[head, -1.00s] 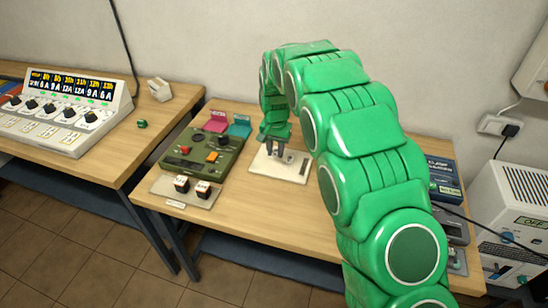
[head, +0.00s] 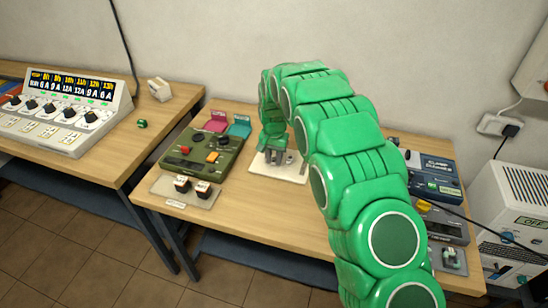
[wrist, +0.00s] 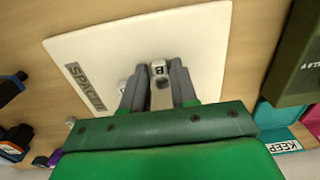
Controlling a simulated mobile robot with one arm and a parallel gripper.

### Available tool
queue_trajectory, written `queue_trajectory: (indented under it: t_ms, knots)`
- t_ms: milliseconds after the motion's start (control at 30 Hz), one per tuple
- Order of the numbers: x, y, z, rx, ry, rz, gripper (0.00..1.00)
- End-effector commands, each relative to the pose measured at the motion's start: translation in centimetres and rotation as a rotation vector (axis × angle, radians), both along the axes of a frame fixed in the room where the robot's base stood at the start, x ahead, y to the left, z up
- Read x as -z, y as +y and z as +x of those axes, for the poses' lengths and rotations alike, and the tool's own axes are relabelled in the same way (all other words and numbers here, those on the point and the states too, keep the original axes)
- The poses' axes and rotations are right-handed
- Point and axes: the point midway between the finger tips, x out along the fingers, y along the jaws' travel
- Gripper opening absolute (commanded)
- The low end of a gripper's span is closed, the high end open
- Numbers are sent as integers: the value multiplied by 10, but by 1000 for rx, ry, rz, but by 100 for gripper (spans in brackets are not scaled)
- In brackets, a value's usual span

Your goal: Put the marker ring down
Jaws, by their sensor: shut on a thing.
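My gripper (head: 277,158) is low over a white board (head: 291,176) on the right-hand wooden table. In the wrist view its two grey fingers (wrist: 158,70) are closed around a small pale piece marked "B" (wrist: 158,69), which I take for the marker ring. A round dark hole shows just below the letter. I cannot tell whether the held piece touches the board. Another small whitish piece (wrist: 122,85) shows left of the left finger.
An olive-green box with knobs (head: 203,153) stands left of the board, with pink (head: 216,123) and teal (head: 239,126) items behind it. A small plate with two dark blocks (head: 170,187) lies in front. Blue and grey devices (head: 440,178) stand at the right. Bare table lies in front of the board.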

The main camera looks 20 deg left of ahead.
Motion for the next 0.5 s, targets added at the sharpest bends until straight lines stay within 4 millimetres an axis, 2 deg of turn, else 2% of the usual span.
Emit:
queue_trajectory:
  t_ms: [233, 267, 400, 500]
  knots:
    - [3, 0, 0, 0, 0, 0, 0]
    - [3, 0, 0, 0, 0, 0, 29]
    - [3, 0, 0, 0, 0, 0, 51]
    - [3, 0, 0, 0, 0, 0, 53]
